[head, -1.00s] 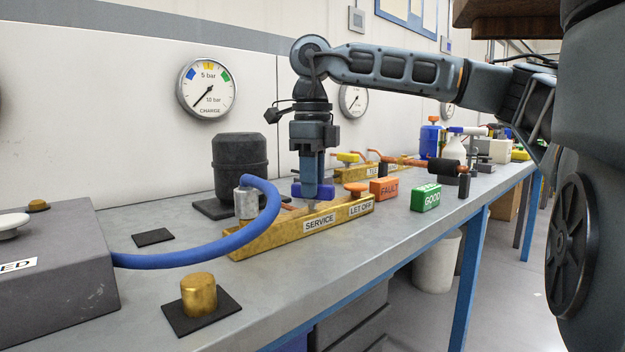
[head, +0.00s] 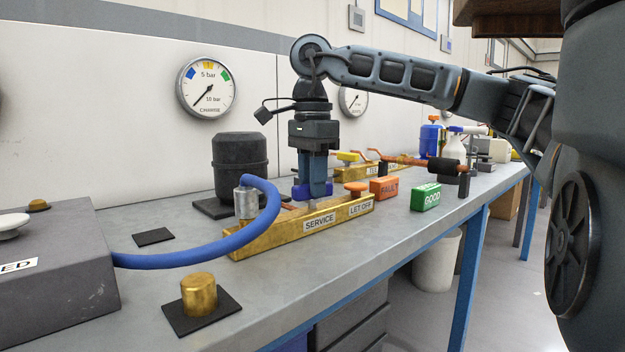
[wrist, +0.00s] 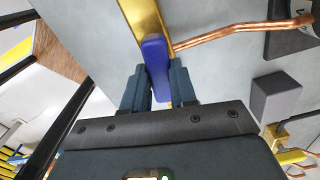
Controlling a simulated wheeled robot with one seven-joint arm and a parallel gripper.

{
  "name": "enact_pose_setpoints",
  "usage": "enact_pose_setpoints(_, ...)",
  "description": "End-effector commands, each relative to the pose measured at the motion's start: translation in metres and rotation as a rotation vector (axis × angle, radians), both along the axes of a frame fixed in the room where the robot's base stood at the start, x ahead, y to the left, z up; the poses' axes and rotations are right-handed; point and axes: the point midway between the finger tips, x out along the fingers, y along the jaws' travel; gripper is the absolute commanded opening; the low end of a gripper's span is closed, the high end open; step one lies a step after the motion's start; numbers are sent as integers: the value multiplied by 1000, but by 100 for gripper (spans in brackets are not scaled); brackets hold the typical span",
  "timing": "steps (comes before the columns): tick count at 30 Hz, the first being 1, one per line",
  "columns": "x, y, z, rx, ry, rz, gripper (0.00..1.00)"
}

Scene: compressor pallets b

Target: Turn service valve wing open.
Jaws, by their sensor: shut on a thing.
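The blue service valve wing (head: 301,192) sits on top of the brass manifold (head: 262,240), above the SERVICE label (head: 319,222). In the wrist view the wing (wrist: 155,62) lies lengthwise between the fingers and in line with the brass bar (wrist: 143,15). My gripper (head: 314,190) points straight down and is shut on the wing; it also shows in the wrist view (wrist: 162,92). The fingers hide part of the wing in the head view. The orange let-off knob (head: 356,187) is just right of my gripper.
A blue hose (head: 200,252) curves from a metal fitting on the manifold to the grey box at left. A dark cylinder (head: 240,160) stands behind. Orange FAULT (head: 383,187) and green GOOD (head: 425,197) blocks stand right. The charge gauge (head: 206,87) hangs on the wall.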

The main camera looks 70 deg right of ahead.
Motion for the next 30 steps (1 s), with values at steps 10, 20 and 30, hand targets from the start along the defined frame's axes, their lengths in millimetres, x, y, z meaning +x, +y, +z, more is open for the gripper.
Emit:
enact_pose_setpoints(10, 1, 0, 0, 0, -2, 160, 0)
enact_pose_setpoints(20, 1, 0, 0, 0, -2, 198, 0)
enact_pose_setpoints(30, 0, 0, 0, 0, -2, 197, 33)
